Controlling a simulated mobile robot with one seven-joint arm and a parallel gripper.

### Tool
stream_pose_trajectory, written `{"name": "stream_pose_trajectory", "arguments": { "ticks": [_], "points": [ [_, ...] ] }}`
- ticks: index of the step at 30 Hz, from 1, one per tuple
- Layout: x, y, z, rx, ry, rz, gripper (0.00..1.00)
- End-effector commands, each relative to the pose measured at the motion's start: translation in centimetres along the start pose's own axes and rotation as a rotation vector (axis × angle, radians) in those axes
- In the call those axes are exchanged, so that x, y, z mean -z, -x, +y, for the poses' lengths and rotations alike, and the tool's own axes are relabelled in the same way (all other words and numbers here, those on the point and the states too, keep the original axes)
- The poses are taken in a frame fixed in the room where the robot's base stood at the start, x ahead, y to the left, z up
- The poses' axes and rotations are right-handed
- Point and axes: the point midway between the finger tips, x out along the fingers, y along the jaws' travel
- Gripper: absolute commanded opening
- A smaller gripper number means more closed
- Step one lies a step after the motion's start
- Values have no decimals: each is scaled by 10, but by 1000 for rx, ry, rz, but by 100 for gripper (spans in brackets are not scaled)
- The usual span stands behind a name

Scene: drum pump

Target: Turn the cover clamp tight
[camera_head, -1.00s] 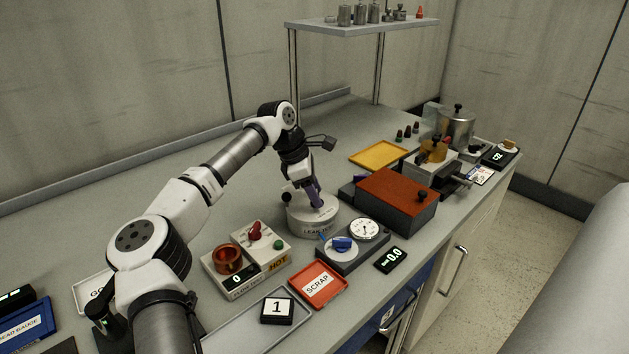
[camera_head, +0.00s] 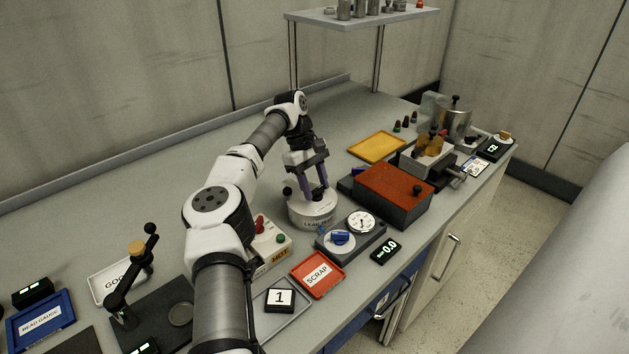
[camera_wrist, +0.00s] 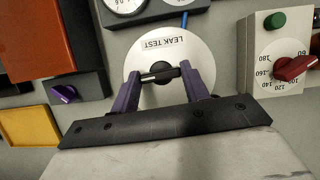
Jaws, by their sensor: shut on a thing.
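The leak test pot (camera_head: 312,217) is a round pale drum on the bench, labelled LEAK TEST. Its white lid (camera_wrist: 198,50) fills the middle of the wrist view. The cover clamp (camera_wrist: 158,74), a dark cross bar with a round black hub, lies across the lid. My gripper (camera_wrist: 161,71) has its purple fingers at the two ends of this bar and is shut on it. In the head view my gripper (camera_head: 315,192) points down onto the pot's top, and the fingers largely hide the clamp there.
A dial gauge unit with a blue knob (camera_head: 340,238) stands close at the pot's right. A red-topped box (camera_head: 393,190) is behind it. A control box with a red lever (camera_wrist: 295,68) sits nearby. A black stand (camera_head: 127,285) is at front left. The back-left bench is clear.

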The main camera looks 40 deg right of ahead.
Motion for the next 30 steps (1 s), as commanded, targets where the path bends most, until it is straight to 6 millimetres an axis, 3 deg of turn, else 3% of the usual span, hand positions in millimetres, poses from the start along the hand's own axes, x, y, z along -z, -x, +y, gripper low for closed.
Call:
{"name": "stream_pose_trajectory", "arguments": {
  "ticks": [21,22,26,30],
  "points": [
    [0,1,1,26,-69,1,23],
    [0,1,1,26,-68,1,49],
    [0,0,1,26,-67,1,66],
    [0,0,1,27,-66,1,67]
  ]
}}
